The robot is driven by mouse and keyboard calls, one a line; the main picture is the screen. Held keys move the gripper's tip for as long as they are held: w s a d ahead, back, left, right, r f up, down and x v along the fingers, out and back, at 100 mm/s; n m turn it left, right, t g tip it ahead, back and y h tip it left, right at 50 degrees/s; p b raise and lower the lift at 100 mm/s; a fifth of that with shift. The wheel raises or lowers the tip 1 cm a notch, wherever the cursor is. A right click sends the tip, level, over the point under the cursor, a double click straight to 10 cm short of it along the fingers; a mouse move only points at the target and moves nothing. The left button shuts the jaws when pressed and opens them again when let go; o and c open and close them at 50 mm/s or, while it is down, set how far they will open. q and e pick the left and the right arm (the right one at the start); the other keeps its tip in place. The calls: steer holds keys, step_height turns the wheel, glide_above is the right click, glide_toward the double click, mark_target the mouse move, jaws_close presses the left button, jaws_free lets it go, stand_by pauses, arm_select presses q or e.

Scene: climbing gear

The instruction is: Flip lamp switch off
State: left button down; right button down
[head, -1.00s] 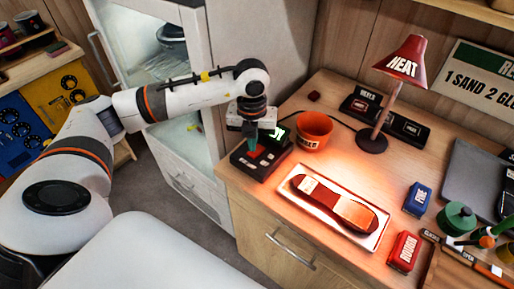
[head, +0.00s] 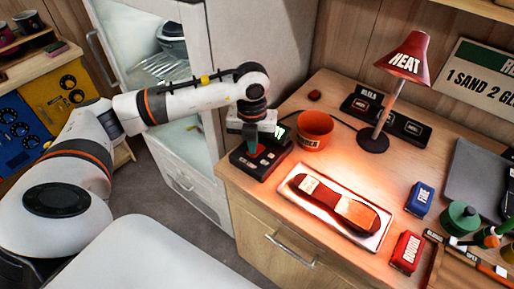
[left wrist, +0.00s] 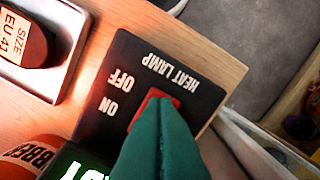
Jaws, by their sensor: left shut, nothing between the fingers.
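The black switch box (head: 245,166) sits at the front left corner of the desk. In the left wrist view its top (left wrist: 116,82) reads HEAT LAMP, OFF and ON. Its red switch (left wrist: 150,101) is partly hidden behind my fingers, so its position cannot be told. My left gripper (head: 253,152) is shut and empty, its green fingertips (left wrist: 163,108) over the red switch; contact is not clear. The red HEAT lamp (head: 405,56) stands at the back of the desk, with a warm glow beneath it. My right gripper is not in view.
An orange cup (head: 315,129) stands close to the right of the switch box. A white tray (head: 335,183) with a shoe sole (head: 349,209) lies in front of the lamp. Blue (head: 420,197) and red (head: 406,251) boxes stand further right. A cabinet is behind my arm.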

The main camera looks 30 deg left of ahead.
arm_select(q)
steer(key=shift+f, duration=0.3)
steer(key=shift+r, duration=0.2)
steer(key=shift+w+r+p, duration=0.1)
steer(key=shift+r+p, duration=0.2)
steer(key=shift+r, duration=0.2)
steer(key=shift+r+p, duration=1.8)
steer(key=shift+r, duration=1.1)
